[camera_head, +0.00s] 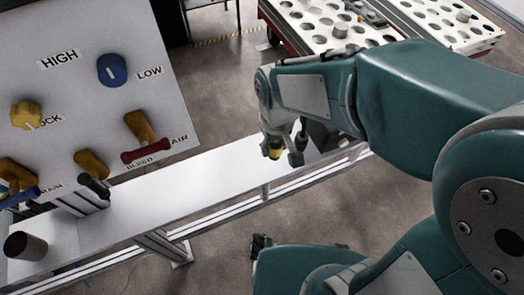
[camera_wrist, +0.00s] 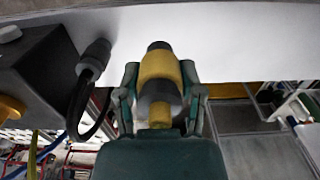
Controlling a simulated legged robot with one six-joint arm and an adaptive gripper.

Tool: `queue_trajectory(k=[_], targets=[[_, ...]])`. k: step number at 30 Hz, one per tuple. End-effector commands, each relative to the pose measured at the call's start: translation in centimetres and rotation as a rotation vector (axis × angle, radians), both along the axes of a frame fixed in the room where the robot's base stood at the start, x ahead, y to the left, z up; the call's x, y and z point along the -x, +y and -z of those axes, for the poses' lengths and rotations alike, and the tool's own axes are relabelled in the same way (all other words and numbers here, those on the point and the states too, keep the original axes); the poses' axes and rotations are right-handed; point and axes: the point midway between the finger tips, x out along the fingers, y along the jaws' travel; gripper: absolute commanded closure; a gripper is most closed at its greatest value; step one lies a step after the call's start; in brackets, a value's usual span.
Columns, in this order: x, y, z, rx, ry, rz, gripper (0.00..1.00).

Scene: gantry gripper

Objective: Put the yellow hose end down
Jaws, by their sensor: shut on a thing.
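The yellow hose end (camera_wrist: 158,68) has a yellow band, a dark tip and a grey collar, and it sits between the fingers of my gripper (camera_wrist: 160,90) in the wrist view. My gripper is shut on it. In the head view a small yellow part of the hose end (camera_head: 275,150) shows at my gripper (camera_head: 285,148), over the right part of the white shelf (camera_head: 200,168). I cannot tell whether the hose end touches the shelf. The shelf surface (camera_wrist: 240,40) fills the top of the wrist view.
A panel (camera_head: 85,75) with yellow fittings, a blue knob (camera_head: 112,70) and a red handle (camera_head: 146,151) stands at the left. A dark cylinder (camera_head: 25,246) stands at the shelf's left end. A black plug with a cable (camera_wrist: 94,60) is left of my gripper. The middle shelf is clear.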

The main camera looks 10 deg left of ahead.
Motion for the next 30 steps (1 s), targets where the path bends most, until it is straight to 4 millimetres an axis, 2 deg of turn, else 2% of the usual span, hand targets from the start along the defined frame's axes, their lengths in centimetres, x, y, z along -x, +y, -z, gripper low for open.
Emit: queue_trajectory(k=[4,12,18,29,30], targets=[[-0.9,1.5,2.3,0.000,0.002,-0.002,0.98],[-1.8,3.0,4.3,-0.001,0.001,-0.001,0.98],[-1.8,3.1,7.1,0.001,0.001,0.000,0.98],[-1.8,2.9,7.5,-0.003,-0.001,0.000,0.98],[-1.8,2.9,7.5,-0.003,-0.001,0.000,0.37]])
